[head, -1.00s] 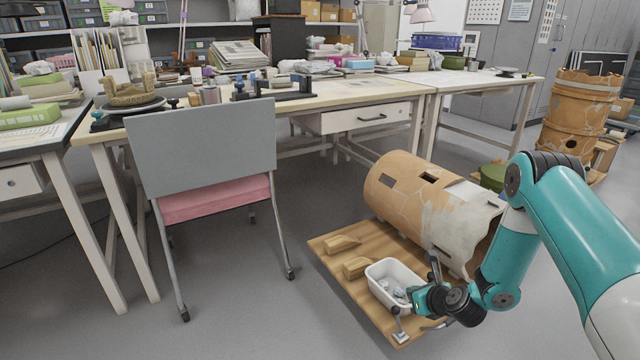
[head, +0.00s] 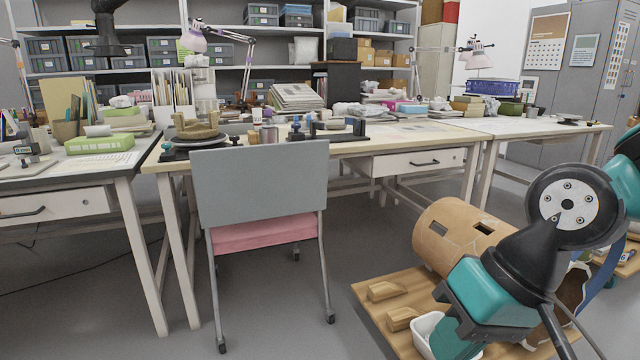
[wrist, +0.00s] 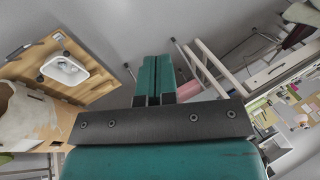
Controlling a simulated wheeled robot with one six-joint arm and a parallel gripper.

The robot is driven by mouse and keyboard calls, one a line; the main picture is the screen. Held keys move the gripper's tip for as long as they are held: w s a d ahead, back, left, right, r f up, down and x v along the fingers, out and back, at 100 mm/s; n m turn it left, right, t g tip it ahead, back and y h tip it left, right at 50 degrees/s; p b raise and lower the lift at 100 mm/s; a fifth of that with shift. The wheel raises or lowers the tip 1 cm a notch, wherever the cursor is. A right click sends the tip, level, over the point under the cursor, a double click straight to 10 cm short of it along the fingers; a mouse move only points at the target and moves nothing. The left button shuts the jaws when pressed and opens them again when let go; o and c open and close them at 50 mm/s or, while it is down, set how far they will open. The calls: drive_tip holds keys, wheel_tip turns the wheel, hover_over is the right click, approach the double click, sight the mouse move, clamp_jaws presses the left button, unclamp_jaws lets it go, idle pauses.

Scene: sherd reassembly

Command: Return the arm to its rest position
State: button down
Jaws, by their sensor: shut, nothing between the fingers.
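My gripper (head: 452,338) is at the lower right of the head view, raised in front of the board and partly hiding the white tub. Its two teal fingers (wrist: 155,78) are pressed together and empty in the wrist view. My arm bends above it at the right edge. The large tan, patched vessel (head: 452,232) lies on its side on a wooden board (head: 366,292); my arm hides much of its right part. The white tub (head: 424,328) is on the board, and small pale pieces show inside it in the wrist view (wrist: 68,66).
A grey chair (head: 258,186) with a pink seat stands left of the board. Behind it are the long workbench (head: 365,140) and the left desk (head: 60,180), both loaded with objects. Grey floor between chair and board is clear.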

drive_tip(key=s+r+n+h, duration=0.1)
drive_tip(key=s+r+n, duration=0.1)
drive_tip(key=s+n, duration=0.3)
wheel_tip(320, 180, up, 33)
drive_tip(key=d+m+p, duration=0.1)
drive_tip(key=p, duration=3.3)
drive_tip(key=shift+s+r+g, duration=0.2)
drive_tip(key=shift+s+g, duration=0.2)
drive_tip(key=shift+s, duration=0.05)
